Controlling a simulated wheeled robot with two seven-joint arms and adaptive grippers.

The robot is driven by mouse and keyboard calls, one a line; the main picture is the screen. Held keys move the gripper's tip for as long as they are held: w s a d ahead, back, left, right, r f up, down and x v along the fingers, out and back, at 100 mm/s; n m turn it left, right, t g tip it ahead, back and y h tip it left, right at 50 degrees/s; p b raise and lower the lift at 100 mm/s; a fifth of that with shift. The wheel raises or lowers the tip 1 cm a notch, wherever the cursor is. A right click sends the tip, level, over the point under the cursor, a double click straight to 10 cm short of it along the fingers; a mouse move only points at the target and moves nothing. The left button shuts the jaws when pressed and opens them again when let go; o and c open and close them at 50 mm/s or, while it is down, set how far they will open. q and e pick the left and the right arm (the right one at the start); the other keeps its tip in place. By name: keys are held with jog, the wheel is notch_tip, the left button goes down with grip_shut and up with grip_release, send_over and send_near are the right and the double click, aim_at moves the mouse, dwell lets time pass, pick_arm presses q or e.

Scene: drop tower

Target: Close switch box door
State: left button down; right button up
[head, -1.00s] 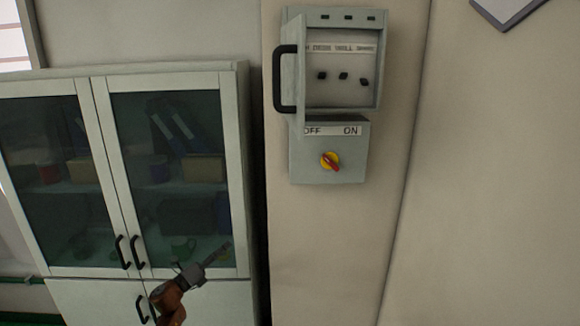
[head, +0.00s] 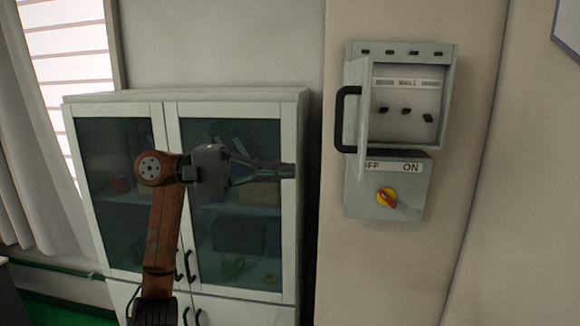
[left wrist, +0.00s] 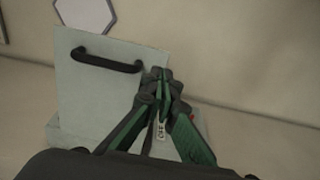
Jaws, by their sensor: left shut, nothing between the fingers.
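The grey switch box (head: 434,112) is on the wall at the right of the head view. Its door (head: 362,100) stands open on the left side, with a black handle (head: 346,120) on its outer face. Inside are several small dark switches (head: 407,111). My left gripper (head: 290,171) is shut and empty, left of the box and apart from it in the head view. In the left wrist view the closed fingertips (left wrist: 160,75) overlap the right edge of the door (left wrist: 90,90), near the handle (left wrist: 106,62); contact cannot be told. My right gripper is not in view.
Below the door is a panel with an OFF/ON label (head: 392,167) and a red and yellow rotary switch (head: 386,197). A glass-door cabinet (head: 309,200) stands at the left, behind my left arm.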

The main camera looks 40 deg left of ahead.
pick_arm(q)
jog(key=p+x, duration=0.3)
jog(key=x, duration=0.9)
jog(key=shift+p, duration=0.35)
jog(key=shift+s, duration=0.1)
